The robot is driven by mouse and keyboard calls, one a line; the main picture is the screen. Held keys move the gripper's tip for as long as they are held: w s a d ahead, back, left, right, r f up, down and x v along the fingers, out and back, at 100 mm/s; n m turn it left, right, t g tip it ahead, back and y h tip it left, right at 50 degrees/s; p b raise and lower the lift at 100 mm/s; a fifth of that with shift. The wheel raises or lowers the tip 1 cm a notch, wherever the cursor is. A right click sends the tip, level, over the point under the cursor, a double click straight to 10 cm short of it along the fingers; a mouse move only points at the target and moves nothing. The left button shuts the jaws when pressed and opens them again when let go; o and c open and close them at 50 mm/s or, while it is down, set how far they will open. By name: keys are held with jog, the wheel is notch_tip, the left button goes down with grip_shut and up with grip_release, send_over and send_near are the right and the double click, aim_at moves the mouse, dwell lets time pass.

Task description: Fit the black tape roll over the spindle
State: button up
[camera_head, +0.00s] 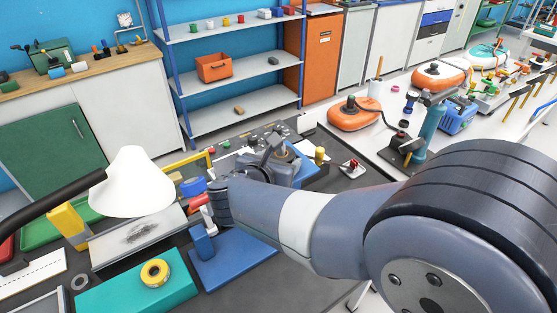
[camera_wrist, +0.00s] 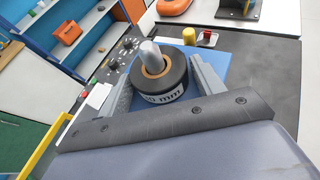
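The black tape roll (camera_wrist: 174,86) has a tan core and a white printed label on its side. In the wrist view it is around the pale grey spindle (camera_wrist: 151,56), whose rounded top sticks up through the core. The blue base plate (camera_wrist: 215,57) lies below. My gripper (camera_wrist: 160,80) has one grey finger on each side of the roll, and both appear to press on it. In the head view my gripper (camera_head: 272,157) is at the blue base, and the roll is mostly hidden by it. How far down the roll sits is hidden.
A yellow tape roll (camera_head: 155,272) lies on a teal block (camera_head: 128,292) at the front left. A white lamp shade (camera_head: 132,183) stands left of my arm. A yellow cylinder (camera_wrist: 189,36) and a red button box (camera_wrist: 208,38) are beyond the base. Dark table shows at the right.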

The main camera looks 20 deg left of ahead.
aim_at(279, 158)
jog(key=shift+o, duration=1.3)
jog(key=shift+r, duration=0.1)
jog(key=shift+r+p, duration=0.2)
jog(key=shift+p, duration=0.1)
jog(key=b+v, duration=0.2)
jog(key=v, duration=1)
jog(key=shift+f, duration=0.15)
jog(key=p+x, duration=0.1)
jog(key=x, duration=1)
jog(key=shift+w+d+f+p, duration=0.1)
jog(key=shift+w+f+p, duration=0.1)
jog(key=shift+w+p, duration=0.2)
jog(key=shift+w+r, duration=0.1)
jog(key=shift+w, duration=0.05)
jog(key=shift+r, duration=1.6)
